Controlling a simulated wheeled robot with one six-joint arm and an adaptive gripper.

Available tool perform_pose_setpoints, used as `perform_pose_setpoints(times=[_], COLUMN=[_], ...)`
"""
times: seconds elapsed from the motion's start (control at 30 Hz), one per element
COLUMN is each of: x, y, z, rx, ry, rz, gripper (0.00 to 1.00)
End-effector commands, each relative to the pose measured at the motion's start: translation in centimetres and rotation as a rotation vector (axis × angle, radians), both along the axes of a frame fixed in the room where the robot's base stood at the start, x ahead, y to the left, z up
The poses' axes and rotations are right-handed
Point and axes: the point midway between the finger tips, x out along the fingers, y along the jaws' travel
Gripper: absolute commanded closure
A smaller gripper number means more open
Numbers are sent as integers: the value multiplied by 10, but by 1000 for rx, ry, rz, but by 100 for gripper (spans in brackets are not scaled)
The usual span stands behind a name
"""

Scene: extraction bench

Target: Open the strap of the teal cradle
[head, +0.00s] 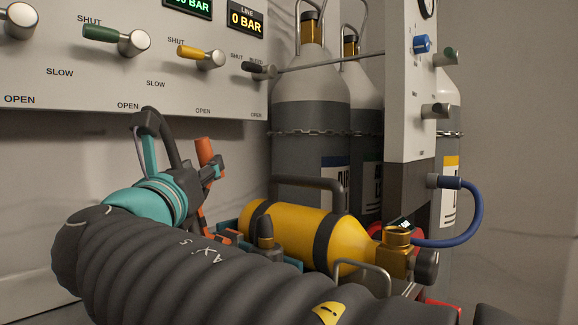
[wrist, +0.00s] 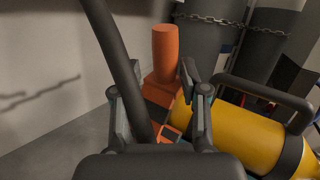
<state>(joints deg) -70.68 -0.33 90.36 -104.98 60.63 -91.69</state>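A yellow cylinder (head: 300,233) lies on its side with dark bands around it; it also shows in the wrist view (wrist: 232,131). A small teal part (head: 229,227), perhaps the teal cradle, shows at its left end, mostly hidden by my arm. I cannot make out the state of its strap. An orange upright handle (head: 204,151) stands left of the cylinder and shows in the wrist view (wrist: 165,55) above an orange base. My gripper (head: 217,168) is near this handle; in the wrist view (wrist: 155,90) its fingers are apart, with nothing visibly held.
A valve panel (head: 60,90) with several levers is on the wall behind. Grey cylinders (head: 310,140) stand behind a chain (head: 310,132). A blue hose (head: 475,215) runs to the brass valve (head: 397,240). My sleeved arm covers the foreground.

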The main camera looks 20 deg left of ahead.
Motion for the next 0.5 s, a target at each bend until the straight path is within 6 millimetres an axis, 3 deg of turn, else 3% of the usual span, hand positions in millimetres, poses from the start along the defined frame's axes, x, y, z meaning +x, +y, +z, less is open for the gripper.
perform_pose_setpoints(times=[0.33, 0.5], x=[0, -17], y=[-3, -5], z=[2, -2], rx=[4, 4], ry=[-1, -2], rz=[-5, -2], gripper=[48, 48])
